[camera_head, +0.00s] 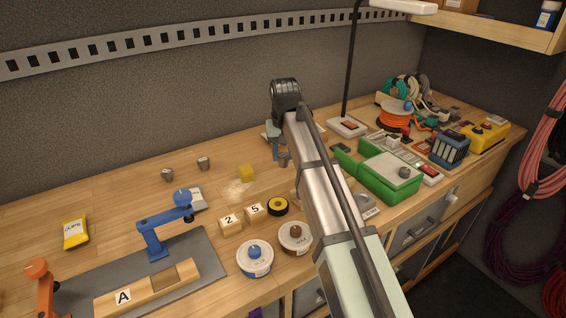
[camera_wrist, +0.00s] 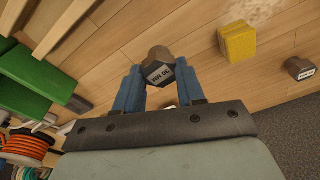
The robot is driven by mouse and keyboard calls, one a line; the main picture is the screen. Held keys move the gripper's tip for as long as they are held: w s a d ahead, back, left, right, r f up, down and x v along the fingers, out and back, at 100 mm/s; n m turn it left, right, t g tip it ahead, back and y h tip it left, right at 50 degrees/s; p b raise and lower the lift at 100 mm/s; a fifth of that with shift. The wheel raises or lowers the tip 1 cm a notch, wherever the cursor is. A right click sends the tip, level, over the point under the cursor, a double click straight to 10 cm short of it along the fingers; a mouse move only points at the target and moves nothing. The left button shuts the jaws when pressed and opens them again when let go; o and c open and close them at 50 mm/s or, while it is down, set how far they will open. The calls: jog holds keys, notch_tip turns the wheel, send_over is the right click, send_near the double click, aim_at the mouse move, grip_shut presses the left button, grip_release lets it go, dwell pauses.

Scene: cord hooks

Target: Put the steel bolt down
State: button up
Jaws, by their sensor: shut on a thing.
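The steel bolt (camera_wrist: 158,66) is a dark grey hexagonal piece with a white printed label on its face. In the wrist view it sits between the two blue fingers of my gripper (camera_wrist: 160,85), which is shut on it. In the head view the bolt (camera_head: 283,160) shows small beside the blue fingers (camera_head: 277,153), partly hidden by my arm. It is over the wooden bench (camera_head: 120,185), right of the yellow block (camera_head: 246,173). I cannot tell whether it touches the wood.
Two similar grey pieces (camera_head: 167,174) (camera_head: 203,163) stand left of the yellow block. Number blocks (camera_head: 230,226), a tape roll (camera_head: 278,206) and round tins (camera_head: 254,258) lie in front. A green case (camera_head: 385,178) stands right. Bare wood lies around the yellow block.

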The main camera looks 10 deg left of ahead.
aim_at(281, 154)
notch_tip(281, 154, up, 4)
jog(key=shift+f, duration=0.1)
jog(key=shift+s+a+r, duration=0.1)
jog(key=shift+a+r, duration=0.1)
jog(key=shift+r, duration=0.15)
jog(key=shift+w+a+m, duration=0.35)
jog(key=shift+w+a, duration=1.45)
jog(key=shift+a, duration=2.7)
jog(key=shift+w+a+m, duration=0.35)
jog(key=shift+w+a, duration=1.45)
jog(key=shift+a, duration=2.7)
jog(key=shift+f, duration=4.65)
jog(key=shift+f, duration=0.2)
jog(key=o, duration=1.1)
